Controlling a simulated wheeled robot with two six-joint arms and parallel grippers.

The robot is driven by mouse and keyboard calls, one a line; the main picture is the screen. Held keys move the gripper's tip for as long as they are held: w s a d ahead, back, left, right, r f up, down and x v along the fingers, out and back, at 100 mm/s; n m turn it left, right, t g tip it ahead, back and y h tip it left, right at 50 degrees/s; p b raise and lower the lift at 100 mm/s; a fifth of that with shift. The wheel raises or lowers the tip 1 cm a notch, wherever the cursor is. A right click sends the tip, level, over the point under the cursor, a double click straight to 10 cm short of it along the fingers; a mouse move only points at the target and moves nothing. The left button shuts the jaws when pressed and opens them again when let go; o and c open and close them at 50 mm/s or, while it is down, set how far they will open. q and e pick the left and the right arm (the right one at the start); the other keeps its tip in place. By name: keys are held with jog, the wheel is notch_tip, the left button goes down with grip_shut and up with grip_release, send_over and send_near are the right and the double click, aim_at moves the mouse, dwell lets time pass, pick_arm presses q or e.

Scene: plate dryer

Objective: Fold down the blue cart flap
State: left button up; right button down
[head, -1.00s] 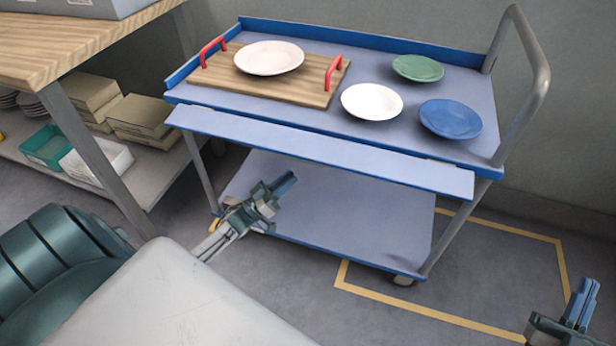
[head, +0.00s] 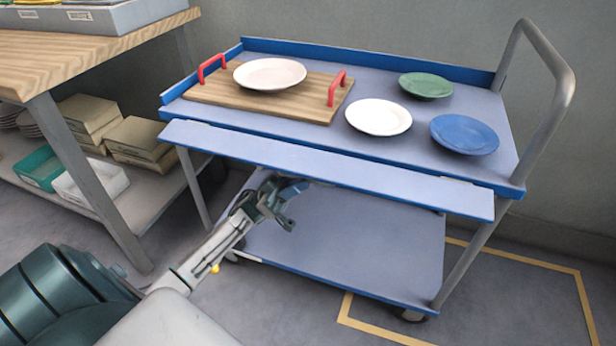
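The blue cart flap (head: 330,168) is a long, pale blue panel along the near side of the cart's top. It stands out towards me, raised. My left gripper (head: 297,190) is in front of the cart, just below the flap's near edge, left of its middle. Its fingertips are close under the flap; I cannot tell whether they touch it. Its fingers are seen at an angle, and their gap is unclear. The blue cart (head: 335,240) has a top, a lower shelf and a grey handle (head: 547,110) at right. My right gripper is out of view.
On the cart top are a wooden tray (head: 215,92) with red handles and a white plate (head: 270,73), another white plate (head: 378,117), a green plate (head: 426,85) and a blue plate (head: 464,135). A wooden table (head: 70,55) with a shelf of boxes stands left.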

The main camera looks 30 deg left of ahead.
pick_arm(q)
jog(key=shift+x, duration=1.1)
